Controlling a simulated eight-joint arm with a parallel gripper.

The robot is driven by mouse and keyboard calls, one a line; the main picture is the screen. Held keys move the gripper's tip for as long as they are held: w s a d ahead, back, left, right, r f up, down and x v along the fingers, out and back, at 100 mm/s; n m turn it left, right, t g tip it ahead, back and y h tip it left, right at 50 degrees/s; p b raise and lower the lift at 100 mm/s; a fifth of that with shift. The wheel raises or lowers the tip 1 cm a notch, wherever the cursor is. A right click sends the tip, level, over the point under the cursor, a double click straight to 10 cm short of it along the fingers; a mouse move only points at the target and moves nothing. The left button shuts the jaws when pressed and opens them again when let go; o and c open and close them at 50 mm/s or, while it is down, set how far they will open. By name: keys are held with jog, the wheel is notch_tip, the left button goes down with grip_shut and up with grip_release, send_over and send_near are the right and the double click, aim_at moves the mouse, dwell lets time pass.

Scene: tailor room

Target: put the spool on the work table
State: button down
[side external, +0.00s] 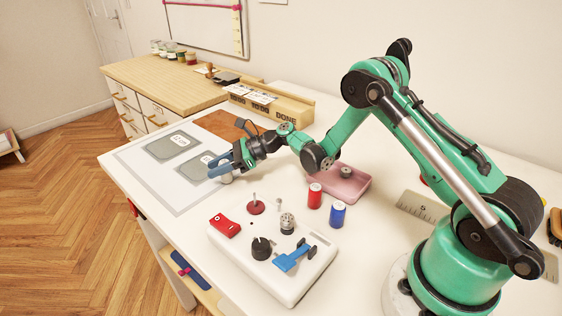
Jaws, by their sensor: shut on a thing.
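My gripper (222,170) is at the left part of the white table, low over a grey-bordered mat. It is shut on a small pale grey round thing (227,179), which looks like a spool; the fingers hide much of it. I cannot tell whether it touches the mat. The white work table (185,260) lies under it. A red spool-like cylinder (314,196) and a blue one (337,214) stand upright on the table, to the right of my gripper.
A white board (290,291) with knobs, a red block and a blue piece lies in front. A pink tray (343,184) holds a small round thing. Sorting boxes (268,104) stand behind. The mat (150,178) has two grey cards. A wooden cabinet (160,76) is at the back.

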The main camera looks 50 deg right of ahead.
jog(key=shift+f, duration=0.1)
jog(key=c, duration=0.6)
grip_release()
